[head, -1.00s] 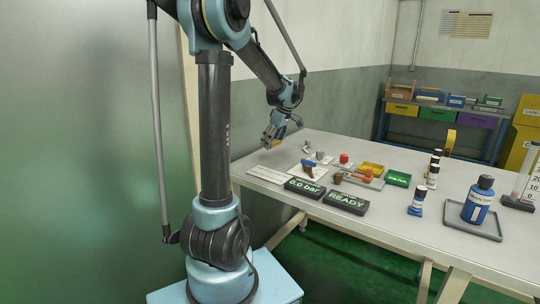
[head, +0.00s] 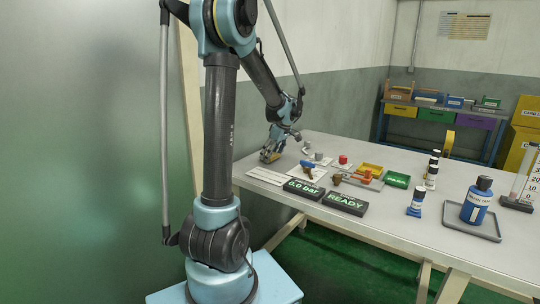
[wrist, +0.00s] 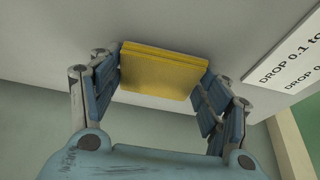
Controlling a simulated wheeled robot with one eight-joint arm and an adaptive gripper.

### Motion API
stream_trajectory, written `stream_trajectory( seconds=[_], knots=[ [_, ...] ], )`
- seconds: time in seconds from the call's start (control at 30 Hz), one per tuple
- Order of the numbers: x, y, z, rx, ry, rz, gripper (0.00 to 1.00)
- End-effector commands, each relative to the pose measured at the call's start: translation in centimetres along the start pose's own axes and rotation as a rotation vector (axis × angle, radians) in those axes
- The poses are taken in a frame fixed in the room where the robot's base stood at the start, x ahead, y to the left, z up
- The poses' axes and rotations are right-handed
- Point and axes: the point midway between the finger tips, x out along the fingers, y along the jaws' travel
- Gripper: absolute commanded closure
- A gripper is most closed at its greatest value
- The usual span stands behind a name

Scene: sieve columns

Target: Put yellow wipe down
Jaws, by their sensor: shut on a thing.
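The yellow wipe (wrist: 162,75) is a flat folded yellow pad between the two blue-padded fingers of my gripper (wrist: 163,90) in the wrist view. The fingers are shut on its left and right sides. In the head view my gripper (head: 269,157) is low over the far left end of the grey table (head: 400,205). A little of the yellow wipe (head: 271,156) shows between the fingers there. I cannot tell whether the wipe touches the table top.
A white printed card (head: 266,176) lies just in front of my gripper. A wall is close behind the table's left end.

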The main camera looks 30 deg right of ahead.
Motion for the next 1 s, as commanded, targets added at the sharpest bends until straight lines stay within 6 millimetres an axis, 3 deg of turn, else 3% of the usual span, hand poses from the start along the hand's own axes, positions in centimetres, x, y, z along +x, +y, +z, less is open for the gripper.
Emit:
stream_trajectory(
  seconds=[0.27, 0.4, 0.43, 0.5, 1.0],
  knots=[
    [0.71, -0.08, 0.23, -0.001, -0.001, 0.000, 0.60],
    [0.93, -0.16, 0.29, -0.003, -0.003, -0.001, 0.67],
    [0.96, -0.17, 0.30, -0.003, -0.004, -0.001, 0.24],
    [0.97, -0.17, 0.32, -0.002, -0.005, -0.001, 0.10],
    [0.55, -0.11, 0.15, -0.002, -0.001, -0.001, 0.10]
  ],
)
